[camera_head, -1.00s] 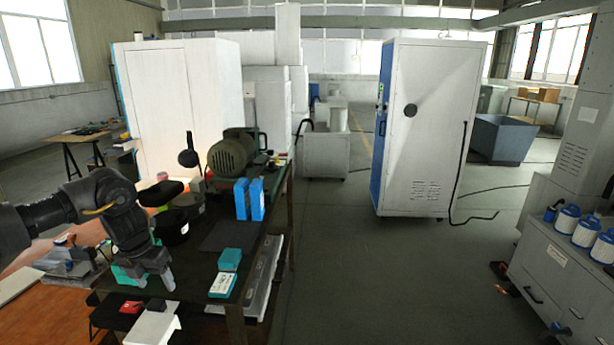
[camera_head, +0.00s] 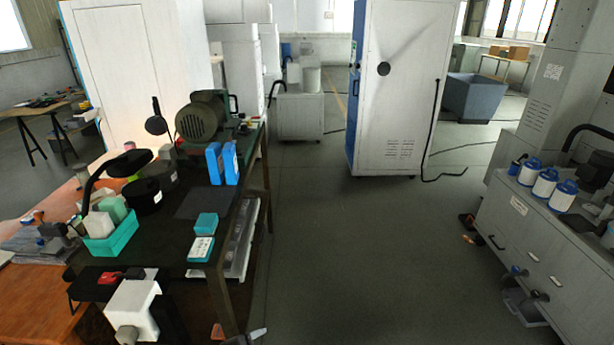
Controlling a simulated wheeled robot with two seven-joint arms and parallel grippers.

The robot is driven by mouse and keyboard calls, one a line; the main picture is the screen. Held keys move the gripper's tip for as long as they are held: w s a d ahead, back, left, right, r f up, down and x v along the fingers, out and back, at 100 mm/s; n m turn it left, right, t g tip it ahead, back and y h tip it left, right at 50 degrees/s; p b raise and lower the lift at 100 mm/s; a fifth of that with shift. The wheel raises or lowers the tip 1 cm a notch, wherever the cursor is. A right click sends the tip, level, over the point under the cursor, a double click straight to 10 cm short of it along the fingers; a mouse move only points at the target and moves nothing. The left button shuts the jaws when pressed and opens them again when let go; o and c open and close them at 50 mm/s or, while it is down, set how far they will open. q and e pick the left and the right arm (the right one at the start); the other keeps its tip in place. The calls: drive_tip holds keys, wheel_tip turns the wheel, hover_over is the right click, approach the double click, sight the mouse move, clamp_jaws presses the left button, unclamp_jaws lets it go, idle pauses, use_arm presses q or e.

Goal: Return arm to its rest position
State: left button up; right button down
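Neither of my grippers shows clearly in the head view, and no arm of mine is recognisable in it. The dark workbench (camera_head: 180,235) stands at the left, and the place above it where my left arm was is empty. A teal open box (camera_head: 112,240) with pale blocks in it stands on the bench. A small teal box (camera_head: 206,223) and a teal-and-white box (camera_head: 201,249) lie near its right edge. A small pale object at the bottom edge, right of the bench, is cut off and I cannot tell what it is.
A green motor machine (camera_head: 203,118) and blue boxes (camera_head: 222,163) stand toward the bench's far end. A white-and-blue cabinet (camera_head: 402,90) stands ahead. A grey drawer cabinet (camera_head: 530,240) with blue-and-white canisters (camera_head: 545,182) is at the right. The floor (camera_head: 365,255) between is clear.

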use_arm(q)
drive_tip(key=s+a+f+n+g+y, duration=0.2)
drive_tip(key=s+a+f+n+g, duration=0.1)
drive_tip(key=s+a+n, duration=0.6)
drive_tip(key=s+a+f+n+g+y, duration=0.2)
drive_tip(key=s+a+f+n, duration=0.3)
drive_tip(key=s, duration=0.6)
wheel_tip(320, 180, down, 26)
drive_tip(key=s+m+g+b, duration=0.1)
drive_tip(key=b, duration=0.1)
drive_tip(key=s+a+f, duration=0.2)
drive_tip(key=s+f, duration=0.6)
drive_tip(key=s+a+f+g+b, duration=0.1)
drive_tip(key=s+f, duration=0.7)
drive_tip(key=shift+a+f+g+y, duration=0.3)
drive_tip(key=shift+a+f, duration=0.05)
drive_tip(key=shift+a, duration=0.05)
